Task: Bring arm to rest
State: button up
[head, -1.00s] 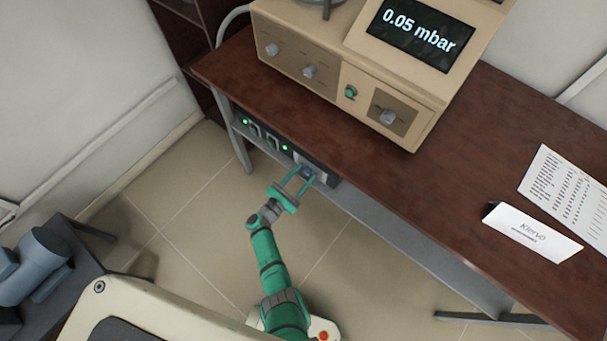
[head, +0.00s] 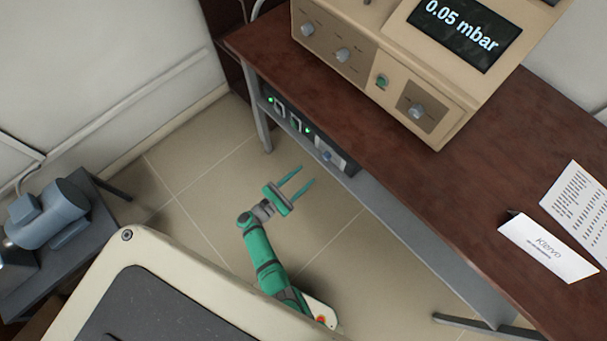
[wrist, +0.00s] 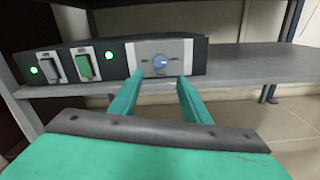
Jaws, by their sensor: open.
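My gripper (head: 305,177) is open and empty in the head view. Its two teal fingers stand apart over the tiled floor, short of the table's lower shelf. In the wrist view the fingers (wrist: 158,90) point toward a control box (wrist: 117,66) on that shelf. The box has a blue-grey knob (wrist: 160,61) on a light panel, two rocker switches and two lit green lamps. A visible gap lies between the fingers and the box in the head view.
A brown table (head: 290,75) carries a beige instrument (head: 447,104) reading 0.05 mbar, and a name card (head: 545,250). A grey pump-like device (head: 50,215) stands on a dark stand at the left. Open floor (head: 215,165) lies between.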

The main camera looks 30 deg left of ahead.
dwell(0.3)
jog(key=s+d+r+n+t+y, duration=0.2)
jog(key=s+d+r+n+y, duration=0.4)
jog(key=s+d+r+n, duration=0.95)
jog(key=s+d+r+n+g, duration=0.2)
jog(key=s+r+n, duration=0.3)
jog(key=n, duration=0.8)
jog(key=s+d+r+n+g, duration=0.1)
jog(key=s+d+r+n, duration=0.2)
jog(key=r+n, duration=0.6)
jog(key=s+n, duration=0.1)
jog(key=n, duration=0.4)
jog(key=shift+s+r+g, duration=0.35)
jog(key=shift+s+g, duration=0.05)
jog(key=shift+w+a, duration=0.1)
